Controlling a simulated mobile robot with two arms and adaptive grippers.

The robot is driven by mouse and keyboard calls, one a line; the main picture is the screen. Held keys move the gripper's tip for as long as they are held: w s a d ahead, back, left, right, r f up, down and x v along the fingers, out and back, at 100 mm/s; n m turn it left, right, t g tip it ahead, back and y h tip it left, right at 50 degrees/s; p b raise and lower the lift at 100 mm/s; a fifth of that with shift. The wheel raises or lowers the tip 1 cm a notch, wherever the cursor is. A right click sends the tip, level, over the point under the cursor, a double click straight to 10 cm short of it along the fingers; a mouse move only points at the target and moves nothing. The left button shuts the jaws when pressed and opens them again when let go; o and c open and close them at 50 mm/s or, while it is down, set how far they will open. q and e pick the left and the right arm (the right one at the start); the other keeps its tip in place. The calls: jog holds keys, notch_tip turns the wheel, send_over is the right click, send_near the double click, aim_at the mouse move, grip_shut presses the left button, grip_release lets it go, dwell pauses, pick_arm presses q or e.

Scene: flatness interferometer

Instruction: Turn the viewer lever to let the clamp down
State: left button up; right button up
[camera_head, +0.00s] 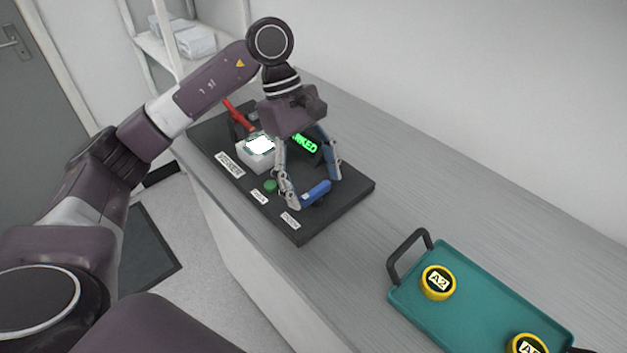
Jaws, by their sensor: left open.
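A black base plate (352,196) on the bench carries the instrument. A short blue lever (316,193) sits near its front right, beside a small white label. A red lever (239,117) rises at its far left. No clamp can be made out clearly. My right gripper is not in view.
A white block with a bright window (259,147), a green button (270,186) and a dark display with green letters (305,143), partly hidden by my gripper, share the plate. A teal tray (452,316) with yellow-rimmed round pieces lies at the right. Bench between is clear.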

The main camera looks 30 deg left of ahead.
pick_arm(q)
jog(key=v, duration=1.2)
jog(key=shift+w, duration=0.1)
